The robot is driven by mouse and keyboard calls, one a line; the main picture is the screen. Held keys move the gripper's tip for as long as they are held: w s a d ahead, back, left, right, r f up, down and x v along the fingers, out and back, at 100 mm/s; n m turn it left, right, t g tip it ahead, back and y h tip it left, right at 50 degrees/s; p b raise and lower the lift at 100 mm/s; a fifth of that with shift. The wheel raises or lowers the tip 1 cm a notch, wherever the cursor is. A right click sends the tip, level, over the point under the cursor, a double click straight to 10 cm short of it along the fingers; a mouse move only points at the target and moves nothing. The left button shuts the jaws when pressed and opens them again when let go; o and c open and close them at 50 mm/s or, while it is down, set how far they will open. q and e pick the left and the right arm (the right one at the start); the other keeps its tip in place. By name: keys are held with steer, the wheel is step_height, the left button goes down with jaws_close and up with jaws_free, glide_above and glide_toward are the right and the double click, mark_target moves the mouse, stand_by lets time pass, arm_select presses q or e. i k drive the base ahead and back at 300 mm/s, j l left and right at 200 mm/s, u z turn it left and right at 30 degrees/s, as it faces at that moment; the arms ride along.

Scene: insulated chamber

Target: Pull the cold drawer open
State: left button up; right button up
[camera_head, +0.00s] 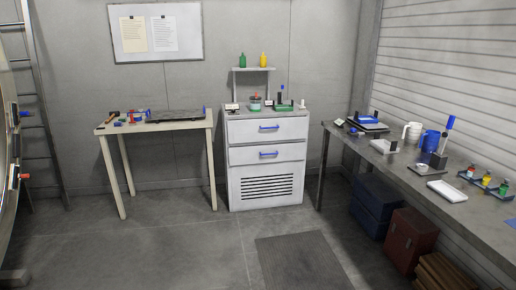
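A light grey cabinet (233,189) stands against the back wall in the head view. The upper handle (269,127) and the lower handle (269,154) are both unobstructed. A slatted vent (269,187) sits below them. No label shows which drawer is the cold one. Neither of my grippers is in view.
Bottles, a jar and small items stand on and above the cabinet. A pale table (118,128) is to its left, a long grey counter (400,165) to its right with boxes beneath. A dark mat (298,262) lies on the floor in front. A ladder (42,125) leans at left.

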mark_target(260, 130)
steer(key=i+z, duration=0.4)
steer(key=i+j+z, duration=0.2)
steer(key=i+z, duration=0.15)
steer(key=i+j+z, duration=0.25)
steer(key=i+z, duration=0.15)
steer(key=i, duration=0.05)
